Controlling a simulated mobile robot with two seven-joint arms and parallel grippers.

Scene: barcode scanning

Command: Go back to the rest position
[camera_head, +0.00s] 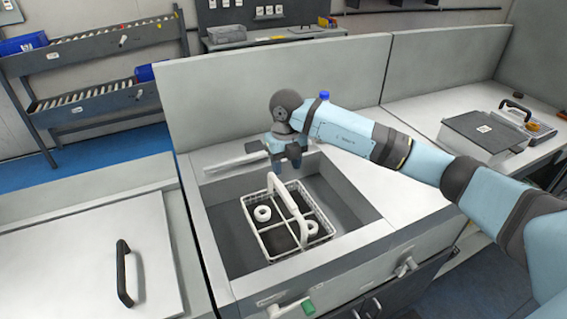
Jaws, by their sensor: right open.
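My right arm reaches in from the right. My right gripper (287,168) points down and is open and empty. It is above the back part of the recessed basin, over the back end of the basket. A white wire basket (268,243) with a tall white handle (287,208) stands in the basin. Two white round pieces, one on the left (262,213) and one on the right (310,228), sit in its compartments. The gap between gripper and handle is small, and I cannot tell if they touch. My left gripper is not in view.
The grey basin (230,250) is sunk into a white counter (375,205) with a tall panel (235,85) behind. A small blue object (323,96) shows just above my forearm. A lidded counter with a black handle (125,273) is at left. Racks (95,70) stand back left.

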